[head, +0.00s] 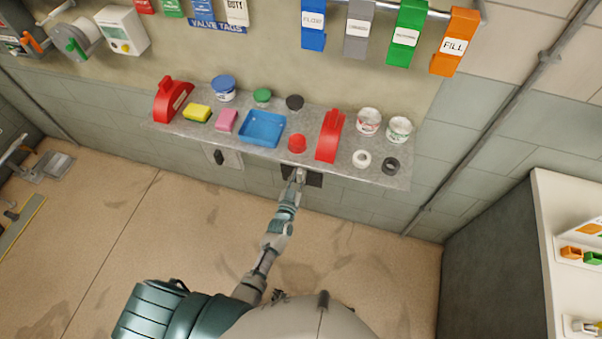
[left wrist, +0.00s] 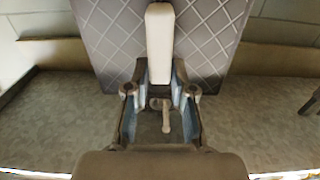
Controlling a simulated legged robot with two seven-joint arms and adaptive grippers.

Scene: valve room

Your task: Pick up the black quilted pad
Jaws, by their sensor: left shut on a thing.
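The black quilted pad (left wrist: 110,45) shows in the left wrist view as a dark grey panel with a diamond pattern, with a pale upright bar (left wrist: 159,40) in front of its middle. My left gripper (left wrist: 160,78) is shut on the pad, its fingers on either side of the bar's lower end. My right gripper is not in view.
A grey shelf (head: 345,174) holds a blue tray (head: 262,129), red scoop-like pieces, sponges, lids and tubs. A small plate (head: 222,157) with a dark knob is below it. A white shelf unit (head: 545,215) stands at right. The floor (head: 150,230) is largely clear.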

